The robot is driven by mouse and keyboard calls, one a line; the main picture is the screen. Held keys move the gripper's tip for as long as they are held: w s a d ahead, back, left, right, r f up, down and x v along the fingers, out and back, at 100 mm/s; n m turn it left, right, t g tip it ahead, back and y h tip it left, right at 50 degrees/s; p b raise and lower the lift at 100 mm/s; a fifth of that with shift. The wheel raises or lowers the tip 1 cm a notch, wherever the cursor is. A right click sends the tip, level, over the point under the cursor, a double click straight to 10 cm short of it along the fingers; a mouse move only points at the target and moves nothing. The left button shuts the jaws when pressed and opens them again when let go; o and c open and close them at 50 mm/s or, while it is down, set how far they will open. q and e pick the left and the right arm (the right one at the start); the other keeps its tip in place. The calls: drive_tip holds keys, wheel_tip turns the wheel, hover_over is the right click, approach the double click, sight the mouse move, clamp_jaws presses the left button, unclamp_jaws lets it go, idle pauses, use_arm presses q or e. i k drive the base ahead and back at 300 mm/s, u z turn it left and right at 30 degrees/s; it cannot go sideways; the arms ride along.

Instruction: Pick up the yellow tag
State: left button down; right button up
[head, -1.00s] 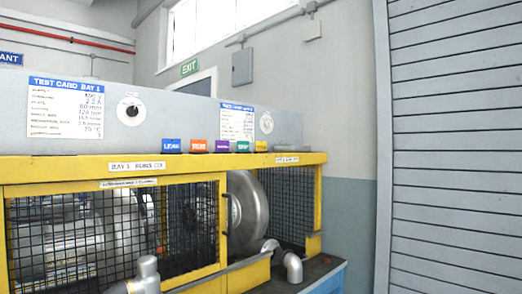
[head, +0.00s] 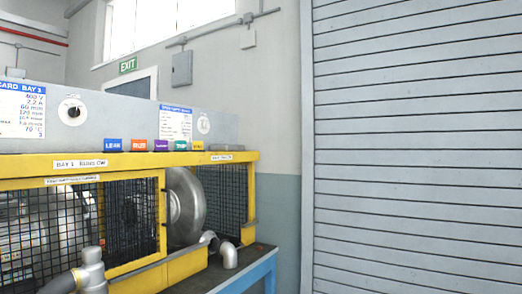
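The yellow tag (head: 198,146) stands at the right end of a row of small coloured tags on the top ledge of the yellow bench guard (head: 225,157). A teal tag (head: 181,146) is just left of it, then purple, orange and blue ones. Neither of my grippers shows in the head view, so I cannot tell how they stand.
The mesh cage (head: 40,232) encloses a motor and a silver blower (head: 187,205). A grey pipe fitting (head: 93,268) rises at the front left, and a pipe elbow (head: 229,256) stands at the right end. A slatted shutter (head: 420,150) fills the right side.

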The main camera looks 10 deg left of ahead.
sight(197, 145)
drive_tip(key=z, duration=0.6)
drive_tip(key=i, duration=0.75)
drive_tip(key=u, duration=0.65)
drive_tip(key=i, duration=1.3)
drive_tip(key=u, duration=1.2)
